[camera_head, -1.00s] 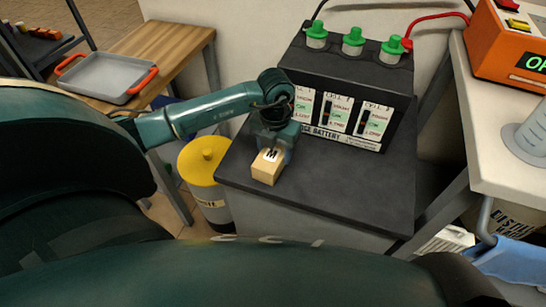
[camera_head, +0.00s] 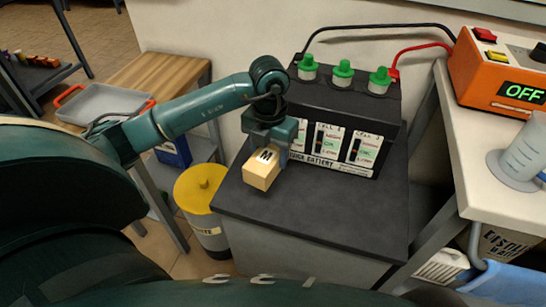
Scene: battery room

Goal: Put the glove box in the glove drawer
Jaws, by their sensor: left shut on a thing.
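The glove box (camera_head: 261,173) is a small pale tan carton marked with a black M. My left gripper (camera_head: 266,146) points down from above and is shut on the carton. The carton is tilted in the view and looks held a little above the black top of the stand (camera_head: 330,215), in front of the battery. The jaws hide its rear upper part. No drawer that I can identify as the glove drawer shows. My right gripper is not in view.
A black battery (camera_head: 345,108) with green caps stands just behind the gripper. A yellow-lidded bin (camera_head: 201,186) is left of the stand. A grey tray (camera_head: 105,104) lies on a wooden bench. An orange charger (camera_head: 495,70) and clear measuring vessel (camera_head: 522,150) are at right.

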